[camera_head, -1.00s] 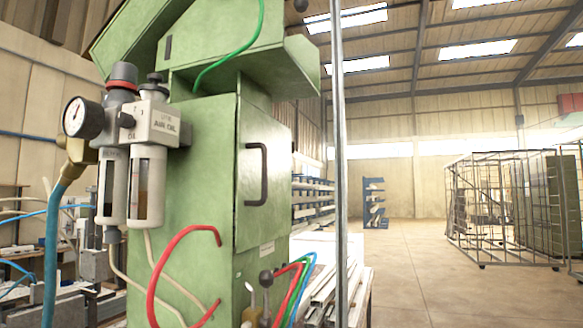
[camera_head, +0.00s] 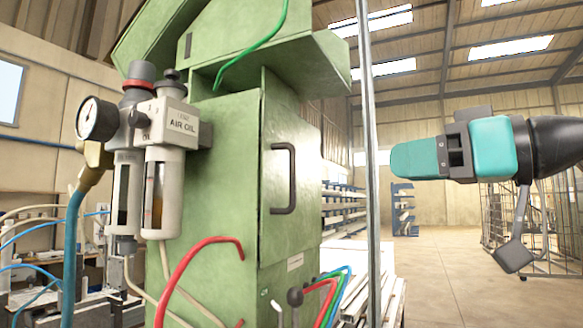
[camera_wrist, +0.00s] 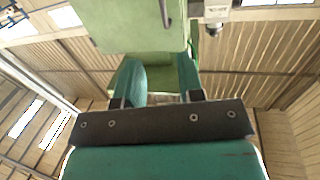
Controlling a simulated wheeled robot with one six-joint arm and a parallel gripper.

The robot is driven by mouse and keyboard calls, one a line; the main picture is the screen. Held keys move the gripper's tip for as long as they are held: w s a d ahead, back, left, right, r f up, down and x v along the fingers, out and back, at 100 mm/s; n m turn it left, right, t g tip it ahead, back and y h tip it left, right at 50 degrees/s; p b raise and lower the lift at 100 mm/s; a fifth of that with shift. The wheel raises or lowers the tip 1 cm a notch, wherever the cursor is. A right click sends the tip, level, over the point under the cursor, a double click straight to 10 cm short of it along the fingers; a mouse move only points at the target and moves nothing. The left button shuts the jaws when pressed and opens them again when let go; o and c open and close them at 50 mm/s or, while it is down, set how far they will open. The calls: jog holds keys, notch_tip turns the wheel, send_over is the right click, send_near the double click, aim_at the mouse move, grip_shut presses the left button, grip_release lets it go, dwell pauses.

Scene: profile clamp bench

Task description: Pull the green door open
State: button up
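The green door (camera_head: 275,120) is on the front of a green cabinet and looks closed. Its dark, upright bar handle (camera_head: 290,180) stands out from it. In the wrist view, a green panel, apparently the door (camera_wrist: 125,30), fills the top, with part of the dark handle (camera_wrist: 165,12) at the upper edge. My teal gripper (camera_head: 395,160) is at the right in the head view, pointing left, apart from the handle. In the wrist view, the two fingers of my gripper (camera_wrist: 161,76) are apart with nothing between them.
A thin metal post (camera_head: 370,150) stands between door and gripper in the head view. An air regulator with a gauge (camera_head: 98,118) is on the cabinet's left side. A red hose (camera_head: 183,265) and a lever knob (camera_head: 295,297) are low down. Open floor (camera_head: 440,270) lies right.

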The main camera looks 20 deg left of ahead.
jog(key=r+p, duration=0.1)
jog(key=p, duration=0.8)
send_over(292, 202)
jog(key=shift+w+a+y, duration=0.1)
jog(key=shift+w+y, duration=0.15)
jog(key=shift+y, duration=0.05)
jog(key=shift+f, duration=0.1)
grip_shut()
